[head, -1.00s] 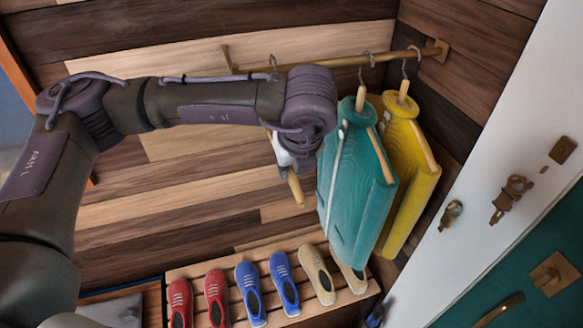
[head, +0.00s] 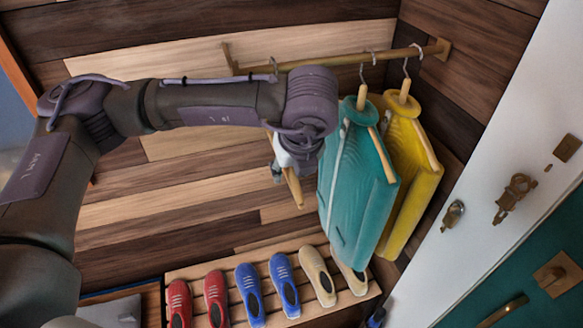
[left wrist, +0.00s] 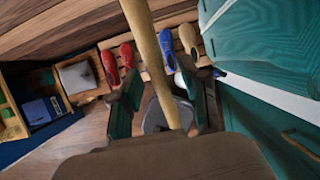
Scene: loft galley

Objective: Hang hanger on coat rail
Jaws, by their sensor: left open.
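A wooden hanger (head: 294,187) is at the coat rail (head: 330,62), left of the hung garments. Its hook (head: 273,64) shows at the rail and appears to loop over it. My arm hides most of the hanger's body. My left gripper (head: 280,165) is below the rail, mostly behind my own wrist. In the left wrist view my left gripper (left wrist: 160,80) is open, with the hanger's wooden bar (left wrist: 152,50) running between its parted fingers. My right gripper is not in view.
A teal garment (head: 352,185) and a yellow garment (head: 415,170) hang close on the right. A slatted shoe rack (head: 320,308) with red, blue and beige shoes stands below. A white door panel (head: 480,170) with brass fittings is at right. The wall left of the garments is clear.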

